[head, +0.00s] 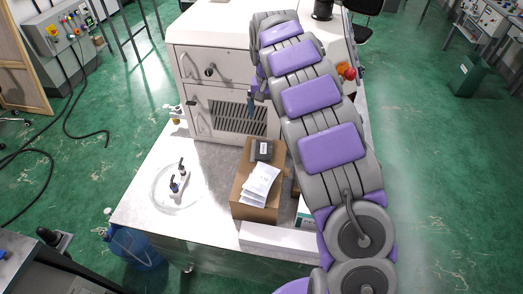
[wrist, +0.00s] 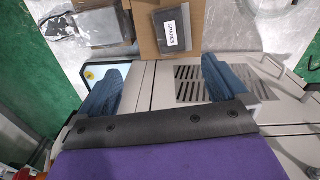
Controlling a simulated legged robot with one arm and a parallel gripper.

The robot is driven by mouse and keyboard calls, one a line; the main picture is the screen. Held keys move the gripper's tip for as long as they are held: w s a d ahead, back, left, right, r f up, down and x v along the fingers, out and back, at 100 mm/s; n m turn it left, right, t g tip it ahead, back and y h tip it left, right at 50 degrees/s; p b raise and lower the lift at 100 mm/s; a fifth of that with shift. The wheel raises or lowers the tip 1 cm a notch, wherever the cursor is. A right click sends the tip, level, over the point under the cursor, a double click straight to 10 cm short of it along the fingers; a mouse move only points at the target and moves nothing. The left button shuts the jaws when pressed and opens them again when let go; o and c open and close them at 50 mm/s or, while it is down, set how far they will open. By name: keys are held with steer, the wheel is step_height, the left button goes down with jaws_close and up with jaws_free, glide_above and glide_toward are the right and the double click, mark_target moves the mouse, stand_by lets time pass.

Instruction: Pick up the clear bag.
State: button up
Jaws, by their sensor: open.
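A crumpled, greyish, see-through-looking bag (wrist: 68,22) lies at the upper left of the wrist view, beside a cardboard box; I cannot tell for sure that it is the clear bag. I cannot make it out in the head view, where my arm covers part of the worktop. My gripper (wrist: 162,85) is open, its two blue fingers wide apart with nothing between them. In the head view my gripper (head: 251,101) is partly hidden by my arm, in front of the vented cabinet.
A clear round item with small dark-topped parts (head: 176,184) is on the left worktop. Bare worktop (head: 215,160) lies between.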

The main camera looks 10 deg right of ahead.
steer(key=w+f, duration=0.2)
steer(key=b, duration=0.2)
glide_above(263, 147)
steer(key=f, duration=1.3)
steer(key=shift+s+d, duration=0.1)
steer(key=shift+d, duration=0.2)
steer(key=f, duration=0.3)
steer(key=f+b, duration=0.1)
steer(key=shift+a+f, duration=0.25)
steer(key=shift+r, duration=0.1)
steer(key=c, duration=1.2)
steer(key=shift+o, duration=0.2)
